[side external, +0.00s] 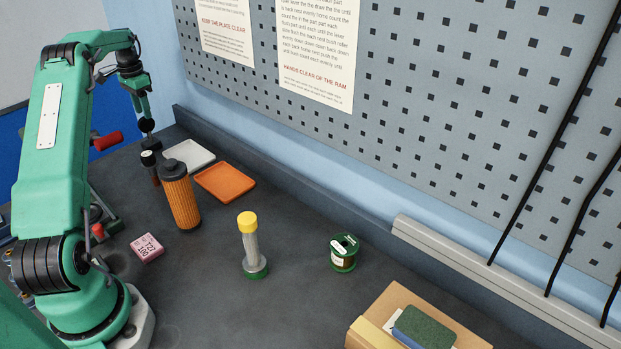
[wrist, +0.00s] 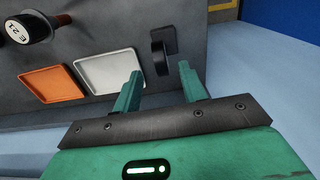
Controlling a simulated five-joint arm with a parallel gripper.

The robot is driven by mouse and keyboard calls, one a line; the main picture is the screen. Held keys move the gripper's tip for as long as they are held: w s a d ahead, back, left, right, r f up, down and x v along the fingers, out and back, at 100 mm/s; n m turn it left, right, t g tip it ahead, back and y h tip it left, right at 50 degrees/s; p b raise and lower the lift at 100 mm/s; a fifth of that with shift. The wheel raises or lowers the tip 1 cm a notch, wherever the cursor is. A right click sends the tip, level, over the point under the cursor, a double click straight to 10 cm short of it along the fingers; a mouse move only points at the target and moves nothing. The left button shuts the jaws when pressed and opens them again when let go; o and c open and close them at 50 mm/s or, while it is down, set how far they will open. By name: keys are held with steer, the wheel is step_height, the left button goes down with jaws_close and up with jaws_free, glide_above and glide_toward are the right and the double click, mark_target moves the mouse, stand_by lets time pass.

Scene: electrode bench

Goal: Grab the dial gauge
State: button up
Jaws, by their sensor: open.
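The thing I take for the dial gauge (wrist: 158,58) is a small black round body standing on a dark flat base in the wrist view, seen nearly edge-on. Its face does not show there. In the side view a black round shape (side external: 147,125), which looks like the same gauge, shows just below my gripper (side external: 146,108). My gripper (wrist: 162,78) is open and empty in the wrist view. The gauge lies ahead, roughly in line with the gap between the fingers. It appears apart from both fingers; the exact distance is hard to tell.
A white tray (wrist: 112,72) and an orange tray (wrist: 52,84) lie left of the gauge. A brown-handled black-headed tool (side external: 155,176) stands near an orange ribbed cylinder (side external: 181,200). A yellow-capped tube (side external: 250,246) and green spool (side external: 343,252) stand farther right. The pegboard wall (side external: 430,90) rises behind.

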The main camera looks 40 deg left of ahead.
mark_target(148, 131)
steer(key=shift+s+f, duration=0.1)
steer(key=shift+f, duration=2.7)
jaws_close()
steer(key=shift+a+r, duration=0.1)
